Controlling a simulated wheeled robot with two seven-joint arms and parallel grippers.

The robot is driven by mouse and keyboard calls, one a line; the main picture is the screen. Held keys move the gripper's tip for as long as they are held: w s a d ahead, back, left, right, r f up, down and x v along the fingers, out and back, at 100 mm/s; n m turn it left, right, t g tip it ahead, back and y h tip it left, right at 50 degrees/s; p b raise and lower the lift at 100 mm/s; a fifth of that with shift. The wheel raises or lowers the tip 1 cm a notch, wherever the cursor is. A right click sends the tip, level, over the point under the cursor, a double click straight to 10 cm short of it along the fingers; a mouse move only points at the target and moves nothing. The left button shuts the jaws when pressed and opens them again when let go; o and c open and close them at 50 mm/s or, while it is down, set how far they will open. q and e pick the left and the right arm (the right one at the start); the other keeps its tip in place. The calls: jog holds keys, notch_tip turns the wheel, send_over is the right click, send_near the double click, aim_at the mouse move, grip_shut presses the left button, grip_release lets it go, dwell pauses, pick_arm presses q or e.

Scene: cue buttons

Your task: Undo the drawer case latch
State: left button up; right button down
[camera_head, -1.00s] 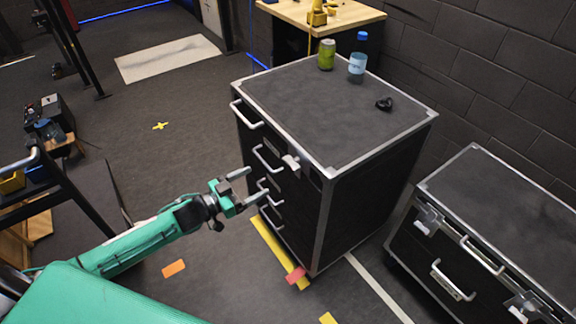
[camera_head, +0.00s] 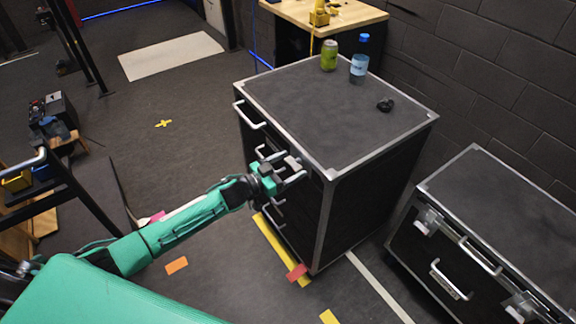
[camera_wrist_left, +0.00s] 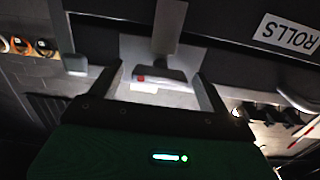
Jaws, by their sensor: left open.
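The drawer case (camera_head: 370,190) is a black cabinet with metal edges and several silver pull handles on its front. Its latch (camera_head: 293,163) is a light metal piece on the upper right of the front, partly hidden by my gripper. In the left wrist view the latch (camera_wrist_left: 165,45) shows as a pale tab hanging between the fingers, over a plate with a small red dot. My left gripper (camera_head: 287,170) is open, its fingers on either side of the latch; I cannot tell whether they touch it. My right gripper is not in view.
A green can (camera_head: 329,56), a blue-capped bottle (camera_head: 359,60) and a small black object (camera_head: 385,104) stand on the case top. A second black case (camera_head: 500,225) stands at right. The floor left of the case is mostly clear.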

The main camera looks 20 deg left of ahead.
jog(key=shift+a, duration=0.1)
pick_arm(q)
jog(key=c, duration=0.9)
jog(key=shift+c, duration=0.2)
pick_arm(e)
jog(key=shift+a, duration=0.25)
